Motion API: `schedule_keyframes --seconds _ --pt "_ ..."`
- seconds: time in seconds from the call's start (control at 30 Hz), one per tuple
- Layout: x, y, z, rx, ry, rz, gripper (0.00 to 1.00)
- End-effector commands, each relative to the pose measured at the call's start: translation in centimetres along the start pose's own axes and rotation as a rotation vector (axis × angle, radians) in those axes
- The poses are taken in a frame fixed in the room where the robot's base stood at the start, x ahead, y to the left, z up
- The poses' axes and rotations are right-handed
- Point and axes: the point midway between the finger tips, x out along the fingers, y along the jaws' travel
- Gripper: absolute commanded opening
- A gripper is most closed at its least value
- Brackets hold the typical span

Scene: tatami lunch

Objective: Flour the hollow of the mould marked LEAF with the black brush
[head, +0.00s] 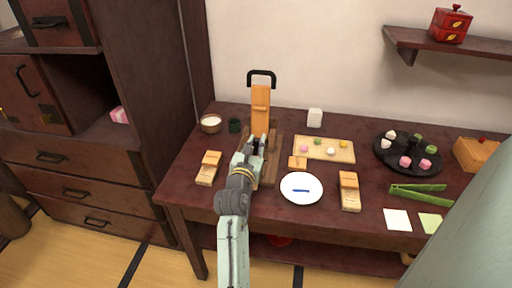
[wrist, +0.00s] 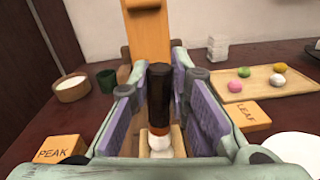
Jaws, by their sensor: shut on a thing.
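My gripper (wrist: 160,110) is shut on the black brush (wrist: 160,90), which stands upright between the fingers with its dark handle up and its pale bristles down. Below the bristles is a pale wooden piece (wrist: 150,151); I cannot tell whether they touch it. The LEAF-marked orange block (wrist: 240,115) lies to the right of the gripper; it also shows in the head view (head: 297,162). The hollow of the LEAF mould is not clearly visible, being largely hidden by my gripper (head: 257,148).
A tall orange board with a black handle (head: 261,97) stands behind the gripper. A bowl of white powder (head: 211,124) and a dark green cup (head: 235,126) are at left. A sweets board (head: 340,153), white plate (head: 302,198) and another mould (head: 349,195) are at right.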

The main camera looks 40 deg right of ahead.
Motion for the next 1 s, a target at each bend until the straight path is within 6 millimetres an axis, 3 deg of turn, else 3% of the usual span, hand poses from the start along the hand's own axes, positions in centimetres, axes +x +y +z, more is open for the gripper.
schedule_keyframes --seconds 0.6,1.0 --pt "0.0 0.6 5.1 0.001 -0.003 0.001 0.00" --pt "-0.1 0.7 6.1 0.000 -0.001 0.001 0.00"
